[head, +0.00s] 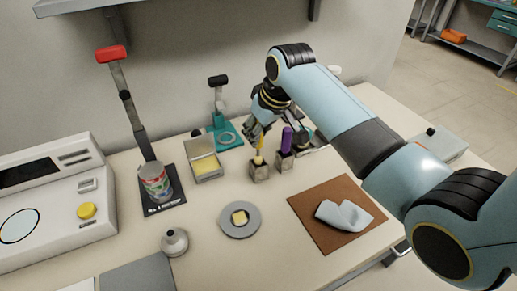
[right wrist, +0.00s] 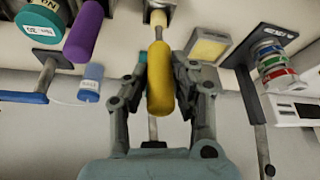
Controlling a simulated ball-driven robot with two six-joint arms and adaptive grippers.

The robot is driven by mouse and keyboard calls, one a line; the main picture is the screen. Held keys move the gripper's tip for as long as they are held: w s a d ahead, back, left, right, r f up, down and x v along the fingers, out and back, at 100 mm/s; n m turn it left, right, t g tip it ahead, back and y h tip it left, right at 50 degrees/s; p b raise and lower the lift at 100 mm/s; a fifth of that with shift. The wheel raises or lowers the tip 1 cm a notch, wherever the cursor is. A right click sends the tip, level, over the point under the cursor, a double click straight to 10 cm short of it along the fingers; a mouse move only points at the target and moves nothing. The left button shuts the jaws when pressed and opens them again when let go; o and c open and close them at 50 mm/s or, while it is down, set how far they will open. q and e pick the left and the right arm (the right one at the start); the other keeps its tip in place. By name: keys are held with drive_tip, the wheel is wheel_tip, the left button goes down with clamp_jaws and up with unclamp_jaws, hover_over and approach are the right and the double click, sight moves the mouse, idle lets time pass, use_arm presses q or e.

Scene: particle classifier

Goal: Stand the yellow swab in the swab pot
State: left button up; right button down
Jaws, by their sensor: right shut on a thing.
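The yellow swab (head: 258,158) stands about upright, its lower end at the mouth of a small grey-brown pot (head: 259,174). In the right wrist view the swab (right wrist: 160,82) has a thick yellow handle, and its thin shaft runs to the pot (right wrist: 160,10) at the top edge. I cannot tell how deep the shaft sits. My right gripper (head: 259,135) is above the pot; in the wrist view my right gripper (right wrist: 160,90) is shut on the swab's handle, a finger on each side. My left gripper is not in view.
A purple-handled tool (head: 286,139) stands in a second pot (head: 285,162) close to the right. A tin with yellow contents (head: 205,168) is to the left. A grey dish (head: 240,231) and brown mat (head: 307,208) with a pale cloth (head: 343,215) lie in front.

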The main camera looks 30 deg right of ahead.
sight(261, 141)
wheel_tip(261, 141, down, 4)
drive_tip(key=shift+f+p, duration=0.1)
drive_tip(key=shift+p, duration=0.5)
drive_tip(key=shift+s+f, duration=0.1)
drive_tip(key=shift+f, duration=0.1)
drive_tip(key=c, duration=1.1)
unclamp_jaws()
drive_tip(key=shift+f+b, duration=0.1)
drive_tip(key=shift+b, duration=0.35)
drive_tip(key=v, duration=1.1)
drive_tip(key=shift+f, duration=0.1)
